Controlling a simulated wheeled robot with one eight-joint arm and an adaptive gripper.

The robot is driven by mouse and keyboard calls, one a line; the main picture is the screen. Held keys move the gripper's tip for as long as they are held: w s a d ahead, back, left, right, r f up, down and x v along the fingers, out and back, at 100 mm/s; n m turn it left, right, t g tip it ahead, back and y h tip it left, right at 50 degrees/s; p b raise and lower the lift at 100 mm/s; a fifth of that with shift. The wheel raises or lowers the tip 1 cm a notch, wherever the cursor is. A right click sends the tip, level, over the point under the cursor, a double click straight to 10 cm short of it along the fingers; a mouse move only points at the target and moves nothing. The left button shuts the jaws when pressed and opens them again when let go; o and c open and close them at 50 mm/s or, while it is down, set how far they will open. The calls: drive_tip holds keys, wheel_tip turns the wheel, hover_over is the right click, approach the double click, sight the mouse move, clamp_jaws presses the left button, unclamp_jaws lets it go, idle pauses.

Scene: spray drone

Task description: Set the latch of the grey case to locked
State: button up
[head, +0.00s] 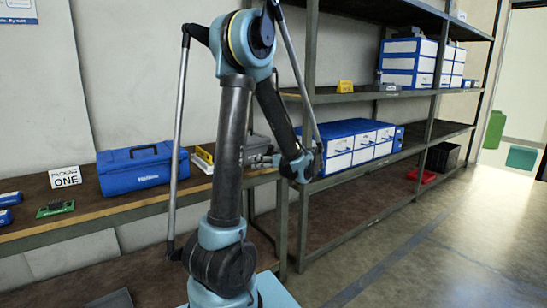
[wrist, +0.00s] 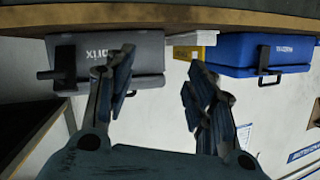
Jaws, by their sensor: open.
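The grey case (wrist: 148,48) stands on the bench and shows upside down at the left of the wrist view, with white lettering on its front. A black part (wrist: 62,68) sticks out of its front at the left; I cannot tell whether it is a handle or the latch, nor its setting. In the head view the case (head: 257,146) is mostly hidden behind my arm. My gripper (wrist: 158,64) is open and empty. Its left finger overlaps the case's front in the wrist view; contact cannot be told. In the head view my gripper (head: 261,160) is small, beside the case.
A blue case (head: 142,170) with a black handle stands farther left on the bench (head: 95,217). A yellow and white item (head: 203,156) stands between the cases. A PACKING ONE sign (head: 65,177) and a green board (head: 55,209) are at left. Shelving (head: 305,200) stands at right.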

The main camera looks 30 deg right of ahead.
drive_tip(key=s+d+t+h, duration=0.1)
drive_tip(key=s+d+t, duration=0.1)
drive_tip(key=s+d, duration=0.35)
drive_tip(key=s+d+t+h, duration=0.2)
drive_tip(key=d, duration=0.7)
drive_tip(key=shift+n, duration=0.3)
drive_tip(key=w+a, duration=0.1)
drive_tip(key=w, duration=1)
drive_tip(key=w+a, duration=0.1)
drive_tip(key=w, duration=0.4)
drive_tip(key=shift+w+a+f, duration=0.35)
